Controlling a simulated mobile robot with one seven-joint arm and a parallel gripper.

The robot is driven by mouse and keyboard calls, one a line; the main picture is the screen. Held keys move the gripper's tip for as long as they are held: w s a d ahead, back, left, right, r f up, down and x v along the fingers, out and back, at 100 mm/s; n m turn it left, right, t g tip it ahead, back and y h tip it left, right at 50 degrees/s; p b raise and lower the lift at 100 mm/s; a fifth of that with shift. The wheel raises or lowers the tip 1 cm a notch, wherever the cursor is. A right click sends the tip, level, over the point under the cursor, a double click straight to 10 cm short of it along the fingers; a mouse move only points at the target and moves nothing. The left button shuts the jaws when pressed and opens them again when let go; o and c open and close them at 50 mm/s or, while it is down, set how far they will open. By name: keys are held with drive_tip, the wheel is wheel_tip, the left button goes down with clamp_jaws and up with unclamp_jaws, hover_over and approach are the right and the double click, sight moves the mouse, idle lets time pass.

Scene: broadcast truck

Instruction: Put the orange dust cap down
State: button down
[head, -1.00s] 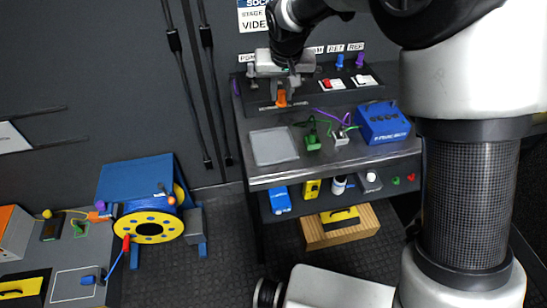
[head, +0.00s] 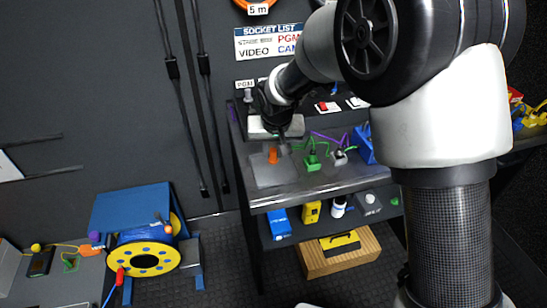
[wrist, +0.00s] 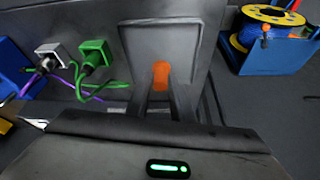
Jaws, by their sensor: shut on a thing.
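The orange dust cap (head: 272,155) is between the fingertips of my gripper (head: 278,143). My gripper is shut on it. In the wrist view the cap (wrist: 161,74) shows between the two fingers (wrist: 161,95), over the grey tray (wrist: 193,42). In the head view the tray (head: 268,178) lies at the left end of the shelf top, and the cap appears over its back part. I cannot tell whether the cap touches the tray.
Right of the tray are a green connector (head: 313,163), a grey connector (head: 340,158) with green and purple cables, and a blue box (head: 362,146). A panel with switches (head: 328,107) stands behind.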

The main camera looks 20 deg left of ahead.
drive_tip(key=shift+f, duration=1)
drive_tip(key=shift+f+b, duration=0.25)
drive_tip(key=shift+b, duration=0.1)
drive_tip(key=c, duration=1.5)
unclamp_jaws()
drive_tip(key=shift+r, duration=0.1)
drive_tip(key=shift+c, duration=0.2)
drive_tip(key=shift+r, duration=0.1)
